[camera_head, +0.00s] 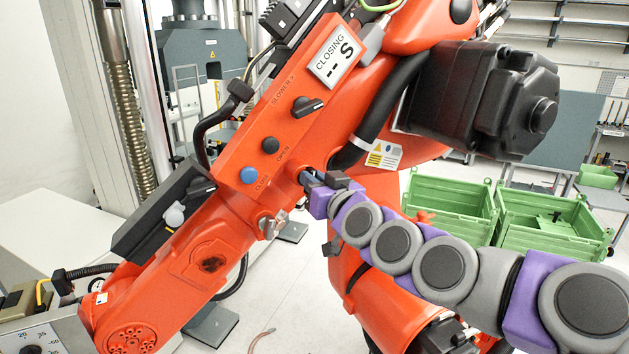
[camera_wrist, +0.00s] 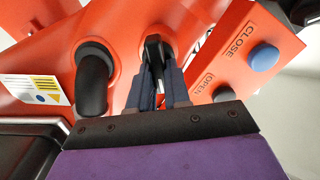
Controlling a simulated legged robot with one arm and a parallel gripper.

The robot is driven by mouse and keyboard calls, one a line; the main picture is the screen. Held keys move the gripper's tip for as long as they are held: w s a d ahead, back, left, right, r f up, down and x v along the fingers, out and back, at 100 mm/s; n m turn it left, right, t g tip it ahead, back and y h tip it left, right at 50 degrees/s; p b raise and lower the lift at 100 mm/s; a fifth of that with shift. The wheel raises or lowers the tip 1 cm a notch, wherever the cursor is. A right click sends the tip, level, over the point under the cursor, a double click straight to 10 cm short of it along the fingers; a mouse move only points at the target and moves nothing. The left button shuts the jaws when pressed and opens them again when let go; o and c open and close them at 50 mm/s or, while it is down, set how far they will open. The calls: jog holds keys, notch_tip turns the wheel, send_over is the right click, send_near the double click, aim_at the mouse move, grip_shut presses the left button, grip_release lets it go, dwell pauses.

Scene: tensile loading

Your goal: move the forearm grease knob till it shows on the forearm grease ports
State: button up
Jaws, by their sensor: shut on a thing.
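My gripper (camera_head: 318,181) reaches from the right to the orange robot forearm, and its fingers also show in the wrist view (camera_wrist: 156,72). They are shut on a black knob (camera_wrist: 154,46) standing out of a round orange boss. I take this to be the forearm grease knob; no label on it is readable. In the head view my gripper largely hides it. A small metal fitting (camera_head: 272,224) sits on the forearm below left of my gripper. I cannot tell whether it is one of the forearm grease ports, or where the knob points.
An orange panel carries a blue CLOSE button (camera_head: 249,175), a black OPEN button (camera_head: 270,145), a black rotary knob (camera_head: 308,106) and a display reading CLOSING (camera_head: 335,57). A thick black cable (camera_wrist: 93,78) runs close beside my fingers. Green bins (camera_head: 452,205) stand behind.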

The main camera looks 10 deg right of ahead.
grip_shut()
jog(key=shift+d+m, duration=0.1)
jog(key=shift+m, duration=0.3)
jog(key=shift+w+d+f+m+b, duration=0.15)
jog(key=shift+m+b, duration=0.3)
jog(key=shift+m, duration=1.6)
jog(key=shift+s+d+f+m+b, duration=0.1)
jog(key=shift+m+b, duration=0.4)
jog(key=shift+m, duration=1.5)
jog(key=shift+w+d+f+m+b, duration=0.15)
jog(key=shift+m+b, duration=0.3)
jog(key=shift+m, duration=1.6)
jog(key=shift+a+f, duration=0.1)
jog(key=o, duration=0.7)
grip_release()
jog(key=shift+d, duration=0.2)
